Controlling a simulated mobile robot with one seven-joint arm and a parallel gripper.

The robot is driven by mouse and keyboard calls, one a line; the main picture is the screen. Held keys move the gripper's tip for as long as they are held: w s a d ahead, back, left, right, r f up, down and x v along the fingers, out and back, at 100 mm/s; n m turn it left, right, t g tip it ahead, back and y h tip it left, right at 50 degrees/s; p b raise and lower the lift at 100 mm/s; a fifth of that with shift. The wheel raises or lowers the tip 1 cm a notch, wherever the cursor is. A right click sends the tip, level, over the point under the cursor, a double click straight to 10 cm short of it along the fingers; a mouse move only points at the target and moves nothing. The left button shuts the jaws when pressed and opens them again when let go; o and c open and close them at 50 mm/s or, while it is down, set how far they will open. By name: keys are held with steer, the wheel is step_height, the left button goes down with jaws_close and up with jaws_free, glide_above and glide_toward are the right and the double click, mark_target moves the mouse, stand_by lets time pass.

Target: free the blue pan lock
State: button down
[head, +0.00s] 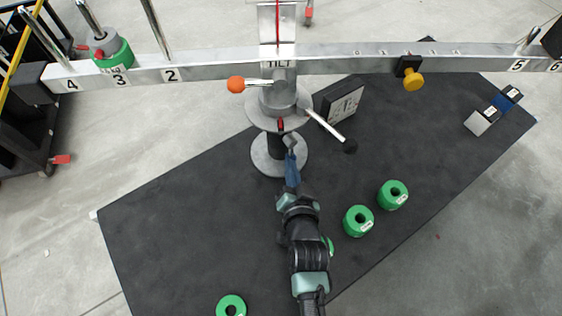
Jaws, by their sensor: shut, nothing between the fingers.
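A narrow blue piece (291,170), which looks like the pan lock, shows at the front right of the grey pedestal (268,158) under the head marked TILT. My gripper (294,192) reaches up from the bottom of the view, and its tip is at the near end of this piece. The fingers are shut with nothing between them. I cannot tell whether they touch the blue piece, and my wrist hides part of this area.
A long beam (340,62) crosses above the pedestal. An orange knob (236,84) sticks out left, and a black-tipped handle (335,133) right. Several green weights (392,195) stand on the dark mat (180,240). A black box (343,101) stands behind the handle. The mat's left is mostly clear.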

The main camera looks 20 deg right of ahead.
steer(key=shift+w+r, duration=0.2)
steer(key=shift+r, duration=0.05)
